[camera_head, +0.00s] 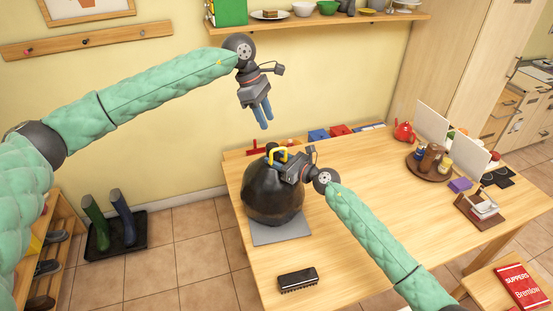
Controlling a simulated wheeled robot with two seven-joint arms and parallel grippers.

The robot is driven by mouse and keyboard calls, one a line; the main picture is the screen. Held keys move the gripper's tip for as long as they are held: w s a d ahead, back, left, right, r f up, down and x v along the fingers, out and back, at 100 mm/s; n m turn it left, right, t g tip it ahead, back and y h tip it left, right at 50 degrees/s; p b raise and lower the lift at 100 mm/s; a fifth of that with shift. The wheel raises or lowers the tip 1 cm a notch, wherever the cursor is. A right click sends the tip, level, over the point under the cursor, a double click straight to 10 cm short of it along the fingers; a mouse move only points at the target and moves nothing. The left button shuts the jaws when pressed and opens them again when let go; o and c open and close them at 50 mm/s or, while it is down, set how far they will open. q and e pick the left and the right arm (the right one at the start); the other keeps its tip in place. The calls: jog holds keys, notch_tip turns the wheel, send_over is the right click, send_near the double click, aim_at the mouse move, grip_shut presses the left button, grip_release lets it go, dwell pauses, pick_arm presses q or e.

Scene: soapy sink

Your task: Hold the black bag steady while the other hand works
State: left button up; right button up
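The black bag (271,199) stands upright and bulging on a grey mat (281,231) at the left end of the table. A yellow loop (279,152) shows at its top. My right gripper (277,166) is at the upper right of the bag, at its neck. Its fingertips are hidden against the bag, so I cannot see whether they are closed on it. My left gripper (262,117) hangs in the air above the bag, its blue fingers pointing down. The fingers look slightly apart with nothing between them.
A black brush-like block (298,280) lies near the table's front edge. A wall shelf (320,22) is above. The table's middle is clear.

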pick_arm(q)
jog(key=shift+c, duration=0.3)
jog(key=n+t+h, duration=0.5)
jog(key=t+h, duration=0.2)
jog(key=h, duration=0.6)
send_near(273, 150)
jog(key=x, duration=1.3)
jog(key=shift+w+f, duration=0.25)
jog(key=shift+f, duration=0.05)
grip_shut()
jog(key=shift+r, duration=0.1)
